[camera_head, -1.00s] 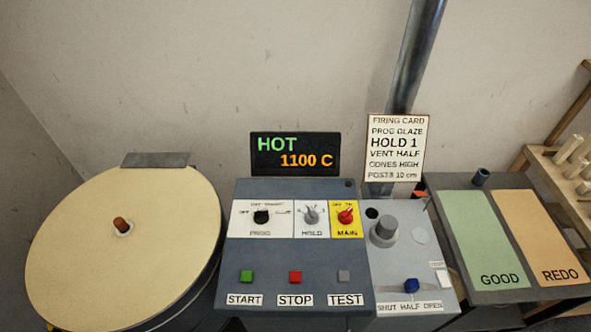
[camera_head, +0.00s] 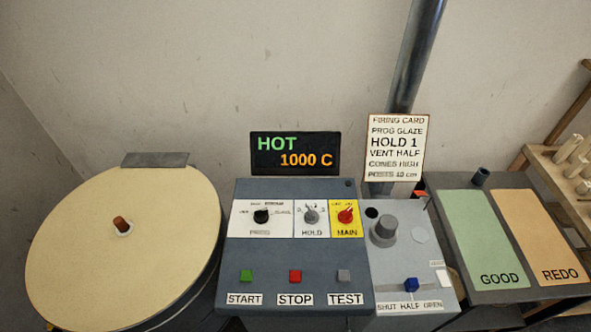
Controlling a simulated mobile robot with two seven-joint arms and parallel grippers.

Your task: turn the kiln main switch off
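The red MAIN switch knob (camera_head: 345,216) sits on a yellow plate at the right of the grey control panel (camera_head: 290,250). Its OFF and ON marks are too small to read clearly, and I cannot tell which one the knob points to. The display (camera_head: 295,153) above the panel reads HOT in green and 1000 C in orange. Neither of my grippers shows in this view.
The panel also has a black PROG knob (camera_head: 261,216), a HOLD knob (camera_head: 311,216) and green START, red STOP and grey TEST buttons. A round kiln lid (camera_head: 80,240) is at the left. A blue vent slider (camera_head: 411,285) and GOOD and REDO pads are at the right.

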